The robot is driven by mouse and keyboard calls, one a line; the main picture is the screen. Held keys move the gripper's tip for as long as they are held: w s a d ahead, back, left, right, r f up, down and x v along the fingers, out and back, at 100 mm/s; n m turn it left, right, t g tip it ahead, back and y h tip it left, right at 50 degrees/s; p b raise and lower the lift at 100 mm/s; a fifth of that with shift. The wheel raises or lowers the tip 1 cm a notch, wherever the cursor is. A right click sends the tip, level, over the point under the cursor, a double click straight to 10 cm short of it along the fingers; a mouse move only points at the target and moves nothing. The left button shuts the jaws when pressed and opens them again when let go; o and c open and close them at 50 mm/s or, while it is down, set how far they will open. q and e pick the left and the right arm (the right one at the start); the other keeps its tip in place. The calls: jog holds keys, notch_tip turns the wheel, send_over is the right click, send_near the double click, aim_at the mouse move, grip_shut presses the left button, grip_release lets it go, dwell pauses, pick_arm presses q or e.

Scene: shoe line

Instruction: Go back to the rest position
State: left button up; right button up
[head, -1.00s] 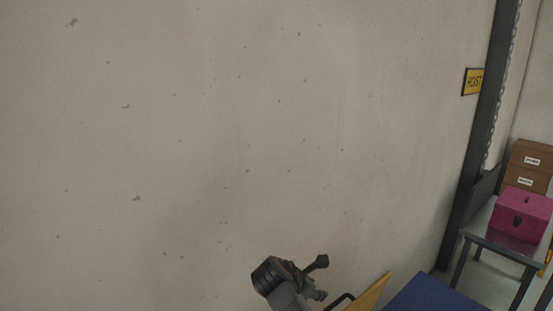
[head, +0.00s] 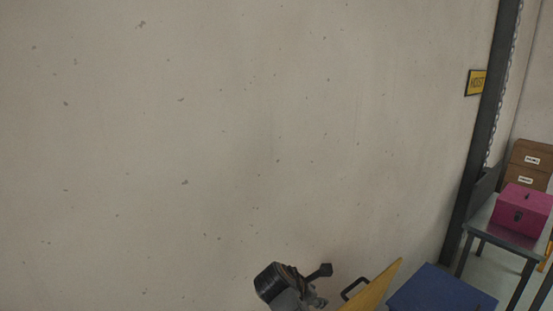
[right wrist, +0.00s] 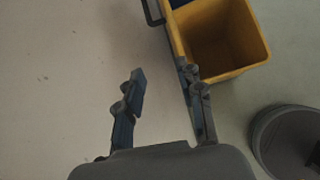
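My right gripper (head: 320,285) shows at the bottom of the head view, in front of the pale wall and left of a yellow bin. In the right wrist view my right gripper (right wrist: 164,76) has its two fingers apart, with nothing between them. Its right finger overlaps the near edge of the yellow bin (right wrist: 238,62) in the picture; I cannot tell whether they touch. My left gripper is not in view.
The yellow bin (head: 376,289) has a dark handle. A blue surface (head: 440,290) lies right of it. A dark post with a yellow sign (head: 476,82) stands at right, near a metal table with a pink box (head: 522,210) and brown drawers (head: 530,165). The wall (head: 200,150) fills the left.

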jog(key=s+d+f+m+g+y, duration=0.1)
jog(key=s+d+f+m+y, duration=0.15)
jog(key=s+f+m, duration=0.55)
jog(key=s+d+f+m+g+y, duration=0.1)
jog(key=s+d+f+m+y, duration=0.3)
jog(key=s, duration=0.6)
jog(key=s+d+r+m, duration=0.2)
jog(key=s+m, duration=0.3)
jog(key=s, duration=0.6)
jog(key=s+d+r+m, duration=0.1)
jog(key=s+d+m, duration=0.3)
jog(key=s, duration=0.7)
notch_tip(320, 180, down, 34)
jog(key=s+a+f+m+g+b, duration=0.1)
jog(key=a+g+b, duration=0.1)
jog(key=b, duration=0.6)
pick_arm(q)
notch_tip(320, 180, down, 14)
jog(key=b, duration=0.6)
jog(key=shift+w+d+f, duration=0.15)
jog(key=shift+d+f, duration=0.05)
pick_arm(e)
jog(key=s+d+f, duration=0.1)
jog(key=s+f, duration=0.7)
jog(key=f, duration=0.3)
jog(key=s+d+f+g, duration=0.1)
jog(key=s+d+f, duration=0.1)
jog(key=s+f, duration=0.7)
jog(key=shift+d+f, duration=0.3)
jog(key=shift+f, duration=0.55)
